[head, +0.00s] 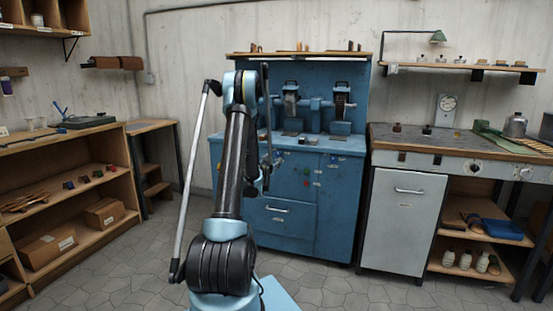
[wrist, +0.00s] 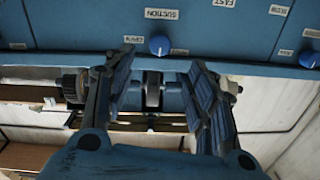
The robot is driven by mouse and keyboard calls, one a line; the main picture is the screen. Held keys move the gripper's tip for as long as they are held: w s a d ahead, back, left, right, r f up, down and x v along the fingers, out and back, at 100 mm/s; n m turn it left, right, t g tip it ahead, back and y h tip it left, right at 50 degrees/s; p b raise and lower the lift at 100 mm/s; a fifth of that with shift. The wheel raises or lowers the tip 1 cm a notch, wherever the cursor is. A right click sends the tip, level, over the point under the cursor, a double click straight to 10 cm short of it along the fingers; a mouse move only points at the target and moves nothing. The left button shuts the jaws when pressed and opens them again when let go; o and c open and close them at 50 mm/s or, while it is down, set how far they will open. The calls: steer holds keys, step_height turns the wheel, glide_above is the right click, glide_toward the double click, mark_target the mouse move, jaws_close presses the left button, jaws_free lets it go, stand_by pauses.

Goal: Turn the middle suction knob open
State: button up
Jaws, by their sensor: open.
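A blue suction knob (wrist: 159,45) sits on the dark blue panel of the machine in the wrist view, below a white label reading SUCTION (wrist: 161,13). I cannot tell for sure that it is the middle one. My gripper (wrist: 160,62) is open and empty, its two fingers spread to either side of the knob, with the knob just past the tips and no visible contact. A second blue knob (wrist: 308,58) is at the right edge.
The blue machine (head: 340,190) has grinding wheels on top and a drawer below. A grey workbench (head: 410,150) stands to its right. Wooden shelves (head: 130,185) stand at the left. Grey floor (head: 110,275) is clear in front of them.

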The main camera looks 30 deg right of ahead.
mark_target(278, 154)
steer(key=x, duration=1.1)
steer(key=shift+s, duration=0.1)
steer(key=shift+c, duration=0.2)
steer(key=c, duration=1)
